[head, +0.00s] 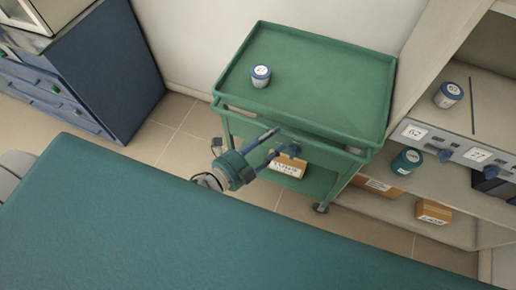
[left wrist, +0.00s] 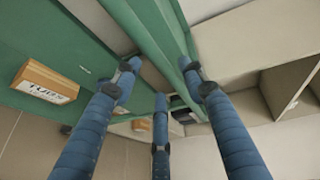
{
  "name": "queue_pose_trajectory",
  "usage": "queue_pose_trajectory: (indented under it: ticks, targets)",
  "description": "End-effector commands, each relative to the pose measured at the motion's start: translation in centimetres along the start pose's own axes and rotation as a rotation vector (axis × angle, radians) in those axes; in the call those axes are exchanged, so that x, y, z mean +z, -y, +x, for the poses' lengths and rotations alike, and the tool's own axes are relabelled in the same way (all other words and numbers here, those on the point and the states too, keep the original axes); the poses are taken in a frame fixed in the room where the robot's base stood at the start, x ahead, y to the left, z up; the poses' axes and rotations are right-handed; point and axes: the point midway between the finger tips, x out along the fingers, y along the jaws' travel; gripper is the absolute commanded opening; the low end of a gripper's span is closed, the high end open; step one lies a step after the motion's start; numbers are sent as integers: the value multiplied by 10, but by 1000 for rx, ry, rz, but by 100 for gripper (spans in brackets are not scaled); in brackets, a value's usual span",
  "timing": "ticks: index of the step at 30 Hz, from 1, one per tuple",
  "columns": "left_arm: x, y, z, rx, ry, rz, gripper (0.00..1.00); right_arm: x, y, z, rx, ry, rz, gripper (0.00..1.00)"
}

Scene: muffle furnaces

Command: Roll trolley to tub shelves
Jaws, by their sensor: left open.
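The green trolley (head: 322,82) stands against the wall in the head view, its right end close to the shelves. A white tub with a blue lid band (head: 261,76) stands on its top tray. A labelled cardboard box (head: 287,167) is on its lower shelf and also shows in the left wrist view (left wrist: 45,82). My left gripper (head: 285,141) is open at the trolley's near side, by the push bar (head: 328,139). In the left wrist view its blue fingers spread around a green bar (left wrist: 158,45); contact is unclear. The tub shelves (head: 412,205) are at the right. My right gripper is out of view.
The shelves hold a white tub (head: 448,95), a teal tub (head: 407,161) and cardboard boxes (head: 433,212). A dark blue drawer cabinet (head: 100,75) stands at the left. Tiled floor between it and the trolley is clear.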

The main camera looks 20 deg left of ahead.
Motion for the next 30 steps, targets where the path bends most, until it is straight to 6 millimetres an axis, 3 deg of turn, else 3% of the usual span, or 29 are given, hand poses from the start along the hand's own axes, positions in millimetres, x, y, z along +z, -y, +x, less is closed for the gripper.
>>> queue_pose_trajectory:
  ticks: [6, 12, 30]
  targets:
    - [-1, -1, -47, 3, -1, -1, 42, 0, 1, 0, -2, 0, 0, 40]
    - [-2, 0, -70, 0, -1, -1, 42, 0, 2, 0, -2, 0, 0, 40]
    - [-2, 0, -75, -1, -2, 1, 42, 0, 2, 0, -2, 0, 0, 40]
